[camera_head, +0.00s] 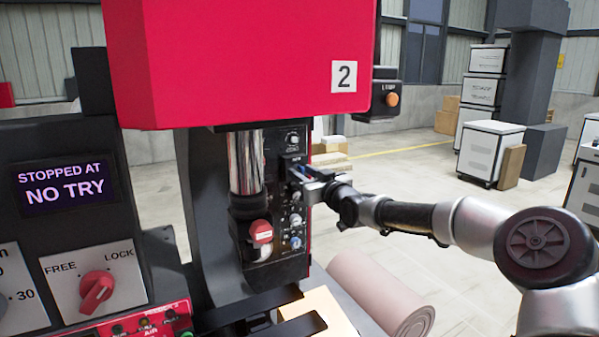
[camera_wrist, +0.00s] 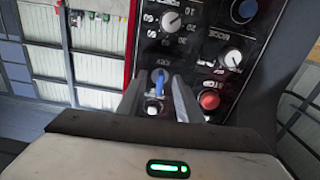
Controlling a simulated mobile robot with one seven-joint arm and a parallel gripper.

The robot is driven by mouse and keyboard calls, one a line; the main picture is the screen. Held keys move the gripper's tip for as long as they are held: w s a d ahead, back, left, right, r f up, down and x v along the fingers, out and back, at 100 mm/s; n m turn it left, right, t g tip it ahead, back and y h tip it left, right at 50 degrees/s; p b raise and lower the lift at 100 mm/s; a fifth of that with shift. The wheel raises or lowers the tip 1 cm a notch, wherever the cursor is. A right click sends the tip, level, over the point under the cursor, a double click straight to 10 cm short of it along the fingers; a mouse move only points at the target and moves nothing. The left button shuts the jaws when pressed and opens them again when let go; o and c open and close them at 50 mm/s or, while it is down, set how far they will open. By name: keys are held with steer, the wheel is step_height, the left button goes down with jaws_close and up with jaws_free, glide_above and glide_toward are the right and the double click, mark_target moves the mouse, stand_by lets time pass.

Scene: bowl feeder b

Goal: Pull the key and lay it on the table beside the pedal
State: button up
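The key (camera_wrist: 159,85) has a blue head and stands in the black control panel (camera_wrist: 205,45), by a label that seems to read KEY. My gripper (camera_wrist: 157,88) is at the panel, with one finger on each side of the key. A gap shows between the fingers and the key, so it looks open around it. In the head view my gripper (camera_head: 301,178) reaches in from the right to the panel (camera_head: 287,215), and a bit of blue shows at its tips. I cannot make out the pedal or clearly the table.
The red machine head (camera_head: 240,60) hangs above the panel. A pinkish roll (camera_head: 375,290) lies below my arm, beside a pale block (camera_head: 325,312). A display (camera_head: 65,185) reads STOPPED AT NO TRY.

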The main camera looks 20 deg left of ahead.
mark_target(303, 173)
jaws_close()
steer(key=shift+b+v, duration=1.75)
steer(key=shift+v, duration=1.25)
